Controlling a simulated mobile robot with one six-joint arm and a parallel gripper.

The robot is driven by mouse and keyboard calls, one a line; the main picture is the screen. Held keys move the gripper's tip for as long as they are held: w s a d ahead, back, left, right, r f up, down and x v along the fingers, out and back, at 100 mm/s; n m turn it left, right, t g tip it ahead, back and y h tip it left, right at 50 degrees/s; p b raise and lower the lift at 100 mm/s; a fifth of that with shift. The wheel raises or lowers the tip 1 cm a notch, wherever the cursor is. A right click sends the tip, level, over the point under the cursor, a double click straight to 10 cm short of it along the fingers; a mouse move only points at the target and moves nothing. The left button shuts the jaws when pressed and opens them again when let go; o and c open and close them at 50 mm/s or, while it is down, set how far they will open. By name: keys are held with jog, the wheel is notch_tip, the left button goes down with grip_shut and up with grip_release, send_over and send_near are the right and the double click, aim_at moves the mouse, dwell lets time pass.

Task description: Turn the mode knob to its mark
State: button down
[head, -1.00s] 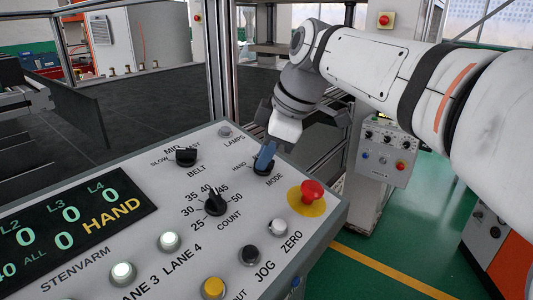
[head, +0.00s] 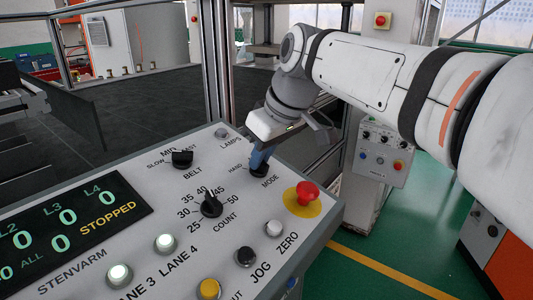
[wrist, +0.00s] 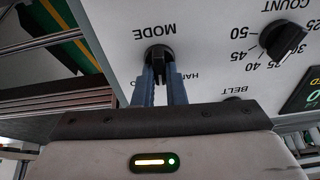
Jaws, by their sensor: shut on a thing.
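The mode knob (wrist: 159,54) is a black knob on the light grey control panel (head: 140,262), beside the printed word MODE. My gripper (wrist: 163,78) is shut on it, with a blue finger on each side of the knob in the wrist view. In the head view my gripper (head: 261,160) reaches down to the panel's far right and covers most of the knob. The HAND label shows beside it, and other position marks are hidden behind the fingers. The display (head: 72,228) reads STOPPED in yellow.
The black BELT knob (head: 182,158) and COUNT knob (head: 211,205) stand to the left and front. A red mushroom button (head: 307,193) on a yellow disc is close to the right. Several push buttons line the near part. A metal post (head: 213,60) rises behind.

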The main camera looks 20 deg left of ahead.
jog(key=m+p, duration=0.1)
jog(key=m, duration=0.5)
jog(key=shift+t, duration=0.4)
jog(key=shift+m, duration=0.3)
jog(key=c, duration=1.5)
grip_release()
jog(key=shift+h, duration=0.3)
jog(key=v, duration=0.7)
jog(key=shift+s+d+r, duration=0.1)
jog(key=shift+d+r, duration=0.05)
jog(key=shift+r, duration=0.2)
